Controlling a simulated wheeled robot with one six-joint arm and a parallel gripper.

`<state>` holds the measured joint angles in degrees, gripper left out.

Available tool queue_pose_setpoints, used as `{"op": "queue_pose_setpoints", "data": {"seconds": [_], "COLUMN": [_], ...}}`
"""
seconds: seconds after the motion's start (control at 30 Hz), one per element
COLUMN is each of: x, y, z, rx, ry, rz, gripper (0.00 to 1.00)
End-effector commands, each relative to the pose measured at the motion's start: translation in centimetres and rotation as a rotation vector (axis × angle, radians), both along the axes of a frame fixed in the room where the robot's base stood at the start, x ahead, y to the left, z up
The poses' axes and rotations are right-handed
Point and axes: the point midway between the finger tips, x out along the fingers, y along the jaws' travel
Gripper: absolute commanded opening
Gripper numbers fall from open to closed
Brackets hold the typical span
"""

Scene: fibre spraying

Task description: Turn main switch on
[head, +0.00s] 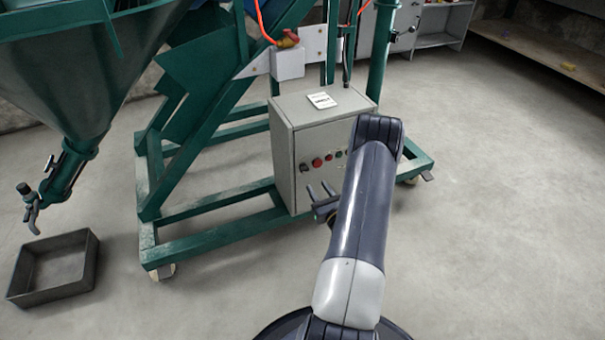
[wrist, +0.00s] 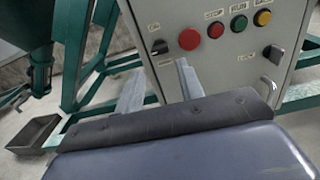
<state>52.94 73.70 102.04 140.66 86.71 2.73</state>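A grey control box (head: 300,175) stands on a green frame. Its front also fills the upper right of the wrist view (wrist: 225,65). A black rotary knob (wrist: 159,47) sits at the left of its panel, with small blurred labels above and below; it also shows in the head view (head: 304,167). A second black switch (wrist: 273,54) is at the lower right. I cannot tell for certain which is the main switch. My gripper (wrist: 162,85) is open and empty, its two fingers apart below the left knob. In the head view my gripper (head: 321,191) is just before the panel.
The panel has a large red button (wrist: 190,39), a smaller red one (wrist: 215,30), a green one (wrist: 239,23) and a yellow one (wrist: 262,18). A green hopper (head: 75,85) and dark tray (head: 55,268) are at left. The floor at right is clear.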

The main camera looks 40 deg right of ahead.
Motion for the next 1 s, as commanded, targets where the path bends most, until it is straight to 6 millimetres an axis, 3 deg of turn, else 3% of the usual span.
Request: {"op": "queue_pose_setpoints", "data": {"seconds": [0.3, 0.5, 0.87, 1.0], "x": [6.0, 8.3, 9.0, 9.0], "y": [-1.3, -1.9, -2.0, -2.0], "z": [-0.1, 0.0, 0.1, 0.1], "rx": [-0.004, -0.002, 0.0, 0.0], "ry": [-0.002, -0.001, 0.0, 0.0], "rz": [0.005, 0.003, 0.003, 0.003], "gripper": [0.36, 0.36, 0.36, 0.27]}}
